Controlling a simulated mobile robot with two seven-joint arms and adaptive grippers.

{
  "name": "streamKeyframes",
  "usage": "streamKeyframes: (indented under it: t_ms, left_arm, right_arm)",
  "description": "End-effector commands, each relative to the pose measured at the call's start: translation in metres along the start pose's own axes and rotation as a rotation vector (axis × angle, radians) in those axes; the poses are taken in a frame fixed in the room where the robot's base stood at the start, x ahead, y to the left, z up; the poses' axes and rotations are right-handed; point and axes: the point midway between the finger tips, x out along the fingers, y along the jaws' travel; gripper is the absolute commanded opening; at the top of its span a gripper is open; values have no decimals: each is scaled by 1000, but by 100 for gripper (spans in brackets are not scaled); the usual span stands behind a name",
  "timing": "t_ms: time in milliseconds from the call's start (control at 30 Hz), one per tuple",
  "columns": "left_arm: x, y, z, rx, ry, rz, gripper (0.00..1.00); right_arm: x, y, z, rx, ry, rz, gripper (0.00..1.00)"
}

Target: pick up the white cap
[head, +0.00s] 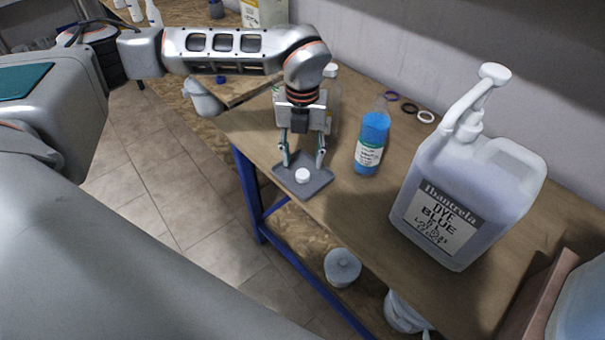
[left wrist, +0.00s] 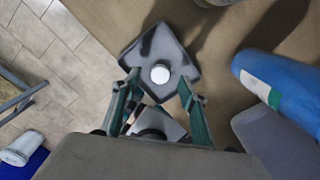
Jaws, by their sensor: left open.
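The white cap (head: 302,175) is small and round and lies on a grey square tray (head: 286,187) near the table's front edge. In the left wrist view the cap (left wrist: 160,73) lies near the middle of the tray (left wrist: 183,62). My left gripper (head: 303,160) points down over the tray, open, with its fingertips apart just behind the cap in the head view. In the left wrist view my gripper's two fingers (left wrist: 160,80) show on either side of the cap, and nothing is between them in their grip. My right gripper is not in view.
A blue bottle (head: 371,143) stands right of the tray on the wooden table (head: 345,205). A large jug of blue dye (head: 455,205) with a pump stands further right. Several rings (head: 409,108) lie behind the bottle. A container (head: 331,90) stands partly hidden behind my gripper.

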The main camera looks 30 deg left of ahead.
Motion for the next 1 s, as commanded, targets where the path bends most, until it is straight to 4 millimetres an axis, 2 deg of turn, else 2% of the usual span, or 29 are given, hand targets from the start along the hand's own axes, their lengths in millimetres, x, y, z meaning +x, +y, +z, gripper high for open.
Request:
streamKeyframes:
  t_ms: [200,300,500,600,667,1000]
  left_arm:
    - [33,-1,-6,1,4,1,43]
    - [39,-2,-6,1,1,-1,43]
    - [40,-2,-5,1,0,-1,43]
    - [39,-2,-5,1,1,-1,26]
    - [39,-2,-5,1,1,-1,18]
    - [39,-2,-5,1,1,-1,17]
  right_arm:
    - [0,0,0,0,0,0,28]
    - [0,0,0,0,0,0,28]
    - [0,0,0,0,0,0,28]
    - [0,0,0,0,0,0,28]
    - [0,0,0,0,0,0,28]
    - [0,0,0,0,0,0,28]
